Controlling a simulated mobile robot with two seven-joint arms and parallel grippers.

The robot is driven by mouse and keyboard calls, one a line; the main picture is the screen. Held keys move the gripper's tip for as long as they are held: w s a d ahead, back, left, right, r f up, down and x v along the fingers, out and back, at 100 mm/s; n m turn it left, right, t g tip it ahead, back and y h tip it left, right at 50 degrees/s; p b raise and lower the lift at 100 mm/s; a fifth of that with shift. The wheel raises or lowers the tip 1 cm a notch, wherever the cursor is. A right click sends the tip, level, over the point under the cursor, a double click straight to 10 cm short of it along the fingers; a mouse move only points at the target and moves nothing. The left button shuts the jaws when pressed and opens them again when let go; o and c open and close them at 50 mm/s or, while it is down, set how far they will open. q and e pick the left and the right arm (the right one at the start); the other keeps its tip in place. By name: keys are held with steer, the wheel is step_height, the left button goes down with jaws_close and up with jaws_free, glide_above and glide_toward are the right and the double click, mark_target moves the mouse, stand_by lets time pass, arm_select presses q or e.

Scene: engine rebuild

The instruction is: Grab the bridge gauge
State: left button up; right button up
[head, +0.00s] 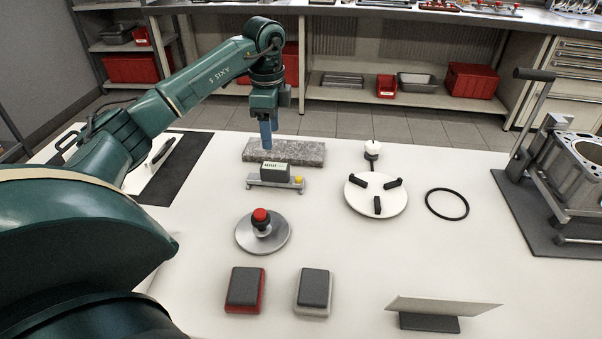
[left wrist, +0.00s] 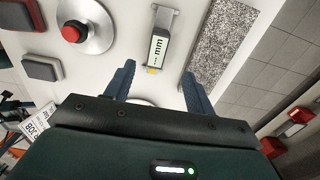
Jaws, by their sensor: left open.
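The bridge gauge (head: 274,177) is a grey bar on small feet with a dark digital display box and a yellow knob at its right end. It stands on the white table in front of a speckled stone block (head: 300,152). In the left wrist view the gauge (left wrist: 160,42) shows ahead of the fingers, its yellow knob near the gap between the fingertips. My left gripper (head: 268,141) points down with its blue fingers apart and empty, overlapping the block in the head view. In the left wrist view the open fingers (left wrist: 158,75) do not hold the gauge. My right gripper is not in view.
A metal disc with a red knob (head: 261,218) stands in front of the gauge. A white round plate with black jaws (head: 376,196) and a black ring (head: 447,204) lie to the right. Two dark-topped blocks (head: 245,288) (head: 314,290) sit near the front. An engine block (head: 575,165) stands far right.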

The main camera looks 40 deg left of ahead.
mark_target(275, 165)
arm_select(q)
steer(key=f, duration=0.6)
steer(key=shift+s+f, duration=0.1)
steer(key=shift+s, duration=0.15)
steer(key=shift+w+d+f, duration=0.1)
steer(key=shift+d+f, duration=0.05)
steer(key=shift+f, duration=1.45)
steer(key=shift+w+d+f, duration=0.1)
steer(key=shift+f, duration=1.45)
steer(key=shift+r, duration=0.1)
jaws_close()
